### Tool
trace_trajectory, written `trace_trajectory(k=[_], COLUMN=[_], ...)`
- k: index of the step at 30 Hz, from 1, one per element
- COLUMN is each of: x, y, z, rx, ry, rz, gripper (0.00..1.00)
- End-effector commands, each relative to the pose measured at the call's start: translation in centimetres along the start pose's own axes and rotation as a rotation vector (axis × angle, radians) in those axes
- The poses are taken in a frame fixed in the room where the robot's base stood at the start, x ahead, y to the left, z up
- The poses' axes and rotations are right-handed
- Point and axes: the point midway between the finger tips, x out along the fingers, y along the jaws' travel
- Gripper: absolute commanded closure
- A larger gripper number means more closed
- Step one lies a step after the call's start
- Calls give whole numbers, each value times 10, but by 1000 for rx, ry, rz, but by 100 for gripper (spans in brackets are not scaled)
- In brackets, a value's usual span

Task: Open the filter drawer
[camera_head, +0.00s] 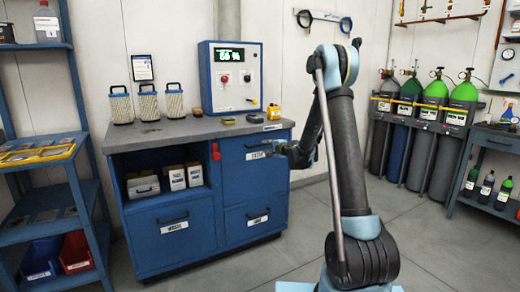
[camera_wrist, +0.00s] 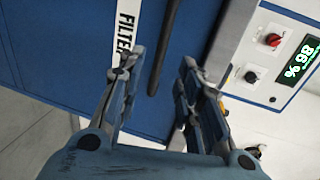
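The filter drawer (camera_head: 240,158) is the upper right drawer of the blue cabinet and looks shut, its front flush. It has a dark bar handle (camera_head: 257,145) and a white FILTER label (camera_wrist: 125,35). In the wrist view the handle (camera_wrist: 165,45) runs upright, its lower end seen between my fingertips. My gripper (camera_wrist: 158,65) is open, with a finger on each side of the handle's line and a gap to both. In the head view my gripper (camera_head: 282,148) is at the drawer's right part; its fingertips are hard to make out. I cannot tell how far the handle reaches between the fingers.
The worktop (camera_head: 165,132) overhangs the drawer, with a control box (camera_head: 230,78) and filter cartridges (camera_head: 148,103) on it. Other drawers are below, including a waste drawer (camera_head: 170,230). A red latch-like part (camera_head: 216,151) is left of the drawer. The floor (camera_head: 300,215) before the cabinet is free.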

Motion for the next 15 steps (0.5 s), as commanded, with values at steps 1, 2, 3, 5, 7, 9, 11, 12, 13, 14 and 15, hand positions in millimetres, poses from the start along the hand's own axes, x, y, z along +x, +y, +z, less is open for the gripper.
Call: trace_trajectory(k=[1,2,3,5,7,9,11,12,13,14,15], x=[10,15,22,33,45,57,66,72,76,79,83], y=[0,0,0,0,0,0,0,0,0,0,0], z=[1,1,1,0,0,0,1,1,1,1,0], rx=[-1,-1,0,1,0,-1,-1,0,0,1,0], ry=[-1,-1,-1,-1,-1,-1,-1,-1,-1,-1,0], rz=[0,0,0,-1,0,0,0,0,0,0,0], gripper=[67,67,67,67,67,67,67,67,67,67,67])
